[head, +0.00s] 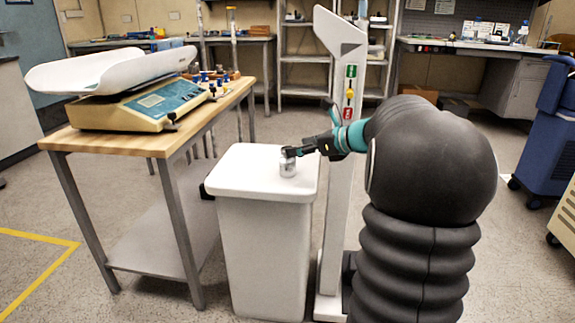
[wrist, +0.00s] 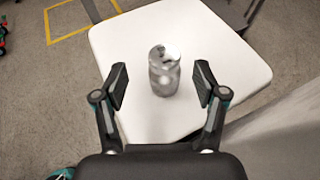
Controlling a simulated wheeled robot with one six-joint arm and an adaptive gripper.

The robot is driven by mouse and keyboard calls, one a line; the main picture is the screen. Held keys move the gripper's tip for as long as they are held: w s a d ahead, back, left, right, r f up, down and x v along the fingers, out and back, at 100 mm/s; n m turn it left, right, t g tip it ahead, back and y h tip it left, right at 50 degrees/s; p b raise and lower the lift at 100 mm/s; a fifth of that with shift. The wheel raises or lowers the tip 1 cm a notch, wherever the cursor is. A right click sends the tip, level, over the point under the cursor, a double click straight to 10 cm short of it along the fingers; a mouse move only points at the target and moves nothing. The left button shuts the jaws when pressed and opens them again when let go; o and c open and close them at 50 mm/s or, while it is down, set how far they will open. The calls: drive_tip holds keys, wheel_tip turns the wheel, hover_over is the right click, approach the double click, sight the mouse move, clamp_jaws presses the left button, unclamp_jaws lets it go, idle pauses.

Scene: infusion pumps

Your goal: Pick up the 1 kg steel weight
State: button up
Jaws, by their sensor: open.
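The steel weight (head: 288,165) is a small shiny cylinder standing upright on the flat white top of a bin-like stand (head: 246,172). In the wrist view the weight (wrist: 164,71) stands near the middle of the white top (wrist: 215,40). My gripper (head: 289,152) reaches in from the right at the weight's upper part in the head view and hides some of it. In the wrist view my gripper (wrist: 161,86) is open, with one finger on each side of the weight and a visible gap on both sides. It holds nothing.
A wooden-topped table (head: 150,143) with a baby scale (head: 135,100) stands left of the white stand. A tall grey-white post (head: 340,200) with coloured labels rises just right of it, close to my arm. The rest of the white top is clear.

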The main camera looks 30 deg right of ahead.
sight(288, 162)
drive_tip(key=shift+b+x, duration=0.4)
drive_tip(key=shift+x, duration=2.25)
drive_tip(key=shift+w+d, duration=0.1)
drive_tip(key=shift+d, duration=0.1)
drive_tip(key=shift+c, duration=0.2)
clamp_jaws()
drive_tip(key=shift+r, duration=0.1)
